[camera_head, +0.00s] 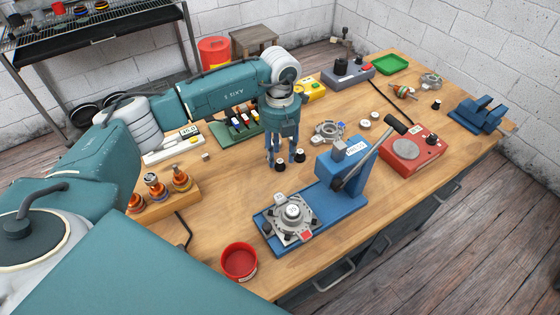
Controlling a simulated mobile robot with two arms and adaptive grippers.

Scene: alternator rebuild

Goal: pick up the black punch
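Small black cylindrical pieces with light tops stand on the workbench, and I cannot tell for sure which one is the black punch. One black piece (280,164) is right by the fingertips of my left gripper (278,155), and a second black piece (299,155) is just to its right. The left gripper points down near the bench top with its fingers apart and nothing visibly held. Another small black piece (436,105) stands far right, near the blue vise. My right gripper is not in view.
A blue press (345,170) holding a metal housing (293,213) stands just right and in front of the gripper. A red bowl (239,261), a wooden block with copper coils (170,192), a red device (412,152) and a blue vise (480,114) share the workbench (225,205).

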